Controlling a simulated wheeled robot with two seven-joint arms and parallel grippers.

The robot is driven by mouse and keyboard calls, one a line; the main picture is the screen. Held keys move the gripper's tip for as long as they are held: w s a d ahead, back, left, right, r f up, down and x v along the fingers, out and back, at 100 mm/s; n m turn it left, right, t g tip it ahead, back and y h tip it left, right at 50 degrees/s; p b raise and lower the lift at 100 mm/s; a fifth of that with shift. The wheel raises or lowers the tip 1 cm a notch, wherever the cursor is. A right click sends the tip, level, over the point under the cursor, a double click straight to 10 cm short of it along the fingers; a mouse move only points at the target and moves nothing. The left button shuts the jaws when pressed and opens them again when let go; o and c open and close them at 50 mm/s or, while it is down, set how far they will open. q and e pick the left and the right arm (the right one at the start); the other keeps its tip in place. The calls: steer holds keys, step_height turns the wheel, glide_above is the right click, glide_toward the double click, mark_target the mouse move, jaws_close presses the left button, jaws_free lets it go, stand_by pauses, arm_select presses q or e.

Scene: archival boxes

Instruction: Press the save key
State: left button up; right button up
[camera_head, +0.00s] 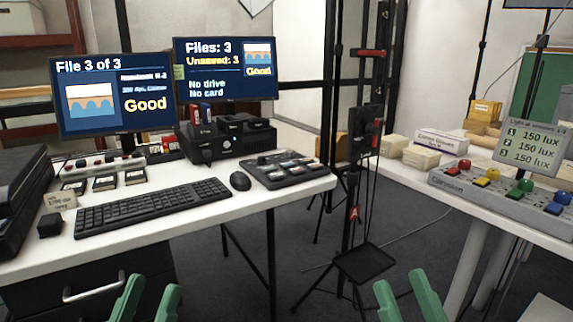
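A grey key panel (282,169) with several wide keys lies at the right end of the white desk. Its labels are too small to read, so I cannot tell which key is save. The left monitor (113,95) reads "File 3 of 3" and "Good". The right monitor (226,70) reads "Files: 3", "Unsaved: 3", "No drive", "No card" and "Good". My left gripper (152,283) is open and empty at the bottom edge, in front of the desk. My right gripper (400,278) is open and empty at the bottom, right of the desk and well apart from the panel.
A black keyboard (153,206) and mouse (240,181) lie left of the panel. A black device (228,140) stands behind it. A black stand (364,262) rises between the desks. The right table holds a console (500,190) with coloured knobs. Bare desk shows before the keyboard.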

jaws_close()
stand_by(1.5)
